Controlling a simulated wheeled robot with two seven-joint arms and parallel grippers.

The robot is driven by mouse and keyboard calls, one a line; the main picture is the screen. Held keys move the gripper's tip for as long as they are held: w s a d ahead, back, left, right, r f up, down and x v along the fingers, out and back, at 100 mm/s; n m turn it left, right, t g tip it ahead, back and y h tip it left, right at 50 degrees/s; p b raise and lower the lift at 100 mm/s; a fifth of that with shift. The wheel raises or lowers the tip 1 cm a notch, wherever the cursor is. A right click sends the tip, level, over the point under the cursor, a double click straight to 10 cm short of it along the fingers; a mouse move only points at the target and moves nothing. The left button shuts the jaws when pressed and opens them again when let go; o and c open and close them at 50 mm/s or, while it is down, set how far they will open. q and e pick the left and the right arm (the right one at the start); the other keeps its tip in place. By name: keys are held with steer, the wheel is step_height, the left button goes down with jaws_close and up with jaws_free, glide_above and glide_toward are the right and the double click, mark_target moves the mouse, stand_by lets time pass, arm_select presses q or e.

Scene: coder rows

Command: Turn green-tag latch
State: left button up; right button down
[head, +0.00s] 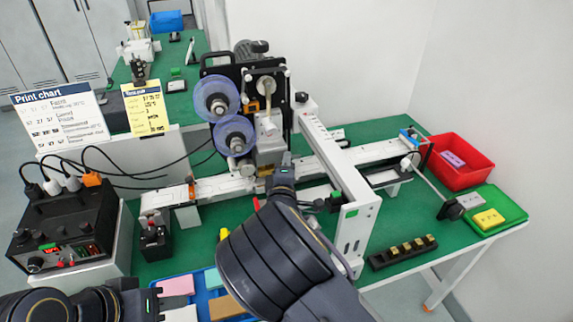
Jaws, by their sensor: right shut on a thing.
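The coder (258,105) stands over the white conveyor at the centre, with two blue-violet reels on its front. My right gripper (284,172) reaches up to the lower front of the coder, below the print head. It is shut on a small part there, and its own fingers and wrist hide that part. I cannot make out a green-tagged latch at the jaws. A small green tag (352,213) shows on the white frame to the right, apart from the gripper. My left gripper (140,298) is low at the left, by the blue tray; its jaw opening cannot be made out.
A black control box (65,232) with cables stands at the left. A blue tray (208,283) with coloured blocks lies at the front. A black rack (402,252), a red bin (462,140) and a green tray (511,204) are at the right. A white beam crosses right of the coder.

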steer(key=shift+w+d+r+m+g+y+b, duration=0.1)
steer(key=shift+m+g+y+b, duration=0.5)
steer(key=shift+m, duration=1.25)
steer(key=shift+s+d+r+m+g+y+b, duration=0.2)
steer(key=shift+m+g+y, duration=0.65)
steer(key=shift+m, duration=1.05)
steer(key=shift+w+d+r+m+g+y+b, duration=0.15)
steer(key=shift+m+g+y+b, duration=0.5)
steer(key=shift+m, duration=1.2)
steer(key=shift+a, duration=0.15)
steer(key=c, duration=1.3)
jaws_free()
steer(key=shift+o, duration=0.2)
